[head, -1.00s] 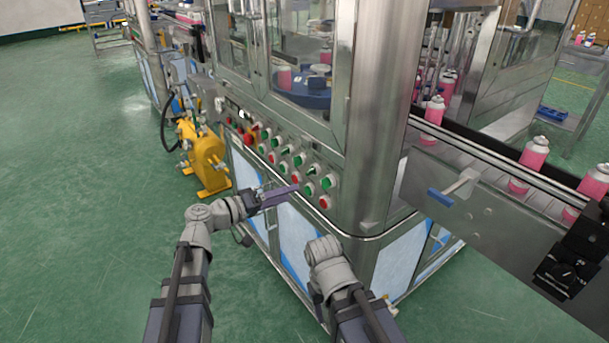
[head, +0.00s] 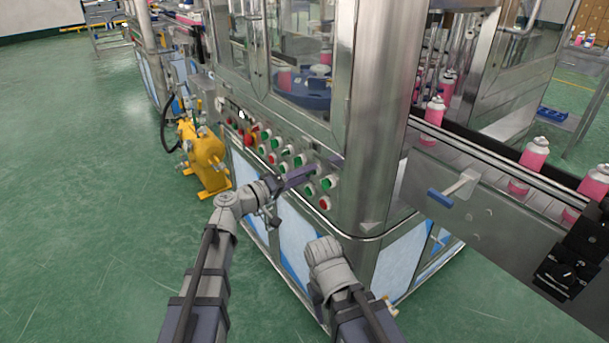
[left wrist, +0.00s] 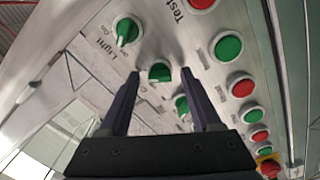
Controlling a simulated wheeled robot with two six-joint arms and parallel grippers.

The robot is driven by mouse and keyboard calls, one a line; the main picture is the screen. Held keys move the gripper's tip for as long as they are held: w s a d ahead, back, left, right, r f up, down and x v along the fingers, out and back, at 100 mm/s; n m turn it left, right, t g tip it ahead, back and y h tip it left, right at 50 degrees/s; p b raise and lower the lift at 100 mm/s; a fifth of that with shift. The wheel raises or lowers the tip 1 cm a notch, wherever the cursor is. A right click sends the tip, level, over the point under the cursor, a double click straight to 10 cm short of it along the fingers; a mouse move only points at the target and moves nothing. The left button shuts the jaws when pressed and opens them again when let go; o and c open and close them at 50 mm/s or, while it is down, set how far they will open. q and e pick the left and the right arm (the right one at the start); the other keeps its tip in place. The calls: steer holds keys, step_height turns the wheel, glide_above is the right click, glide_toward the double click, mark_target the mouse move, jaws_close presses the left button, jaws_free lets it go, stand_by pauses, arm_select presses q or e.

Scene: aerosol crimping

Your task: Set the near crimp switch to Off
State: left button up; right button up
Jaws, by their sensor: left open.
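My left gripper (head: 314,170) is at the front control panel in the head view, its dark fingers pointing right across the buttons. In the left wrist view my left gripper (left wrist: 161,78) is open, with a green rotary switch (left wrist: 160,72) between its fingertips. That switch's label is partly hidden and unreadable, so I cannot tell whether it is the near crimp switch or how it is set. A green switch marked Light (left wrist: 127,31) sits above left of it, and another green switch (left wrist: 181,103) lies below right, partly behind a finger. My right gripper is not visible.
Red and green buttons (left wrist: 229,47) line the panel to the right in the left wrist view. A rounded steel corner post (head: 371,130) stands right of the panel. A yellow machine (head: 205,160) stands left. A conveyor with pink cans (head: 533,153) runs at the right.

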arm_select(q)
steer(key=shift+w+d, duration=0.1)
steer(key=shift+c, duration=0.2)
jaws_close()
stand_by(0.4)
